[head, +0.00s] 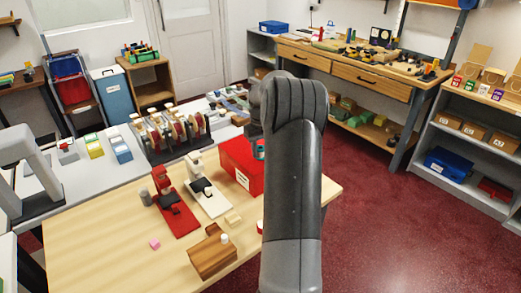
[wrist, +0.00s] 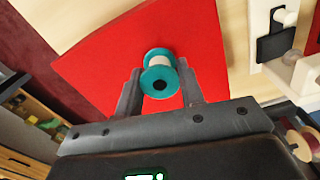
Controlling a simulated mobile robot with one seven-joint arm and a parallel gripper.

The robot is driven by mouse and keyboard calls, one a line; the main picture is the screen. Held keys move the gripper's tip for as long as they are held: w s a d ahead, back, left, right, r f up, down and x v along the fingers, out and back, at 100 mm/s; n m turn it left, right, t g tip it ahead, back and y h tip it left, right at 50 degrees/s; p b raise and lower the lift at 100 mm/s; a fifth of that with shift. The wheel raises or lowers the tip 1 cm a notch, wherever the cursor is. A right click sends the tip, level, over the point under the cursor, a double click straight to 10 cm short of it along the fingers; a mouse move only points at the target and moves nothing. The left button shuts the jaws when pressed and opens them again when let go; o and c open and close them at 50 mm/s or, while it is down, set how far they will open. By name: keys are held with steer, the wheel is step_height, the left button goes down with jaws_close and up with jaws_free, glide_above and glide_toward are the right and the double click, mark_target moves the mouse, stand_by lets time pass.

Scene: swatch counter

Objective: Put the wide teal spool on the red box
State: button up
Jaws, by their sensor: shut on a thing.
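The wide teal spool (wrist: 160,81), with a pale band between two teal flanges, is between the two fingers of my gripper (wrist: 160,74) in the wrist view. The fingers are shut on it from both sides. Behind it in that view is the broad red face of the red box (wrist: 100,62). In the head view the red box (head: 239,160) stands on the wooden table, partly hidden by my arm. A sliver of the teal spool (head: 260,149) shows beside my arm, at the box's right. I cannot tell whether the spool touches the box.
The wooden table (head: 90,225) also holds a red stand (head: 176,212), a white stand (head: 209,198), a brown wooden block (head: 212,257) and a pink cube (head: 154,244). A rack of spools (head: 165,135) stands behind. The table's front left is clear.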

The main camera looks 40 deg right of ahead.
steer(key=shift+f, duration=0.25)
steer(key=o, duration=1)
steer(key=shift+c, duration=0.2)
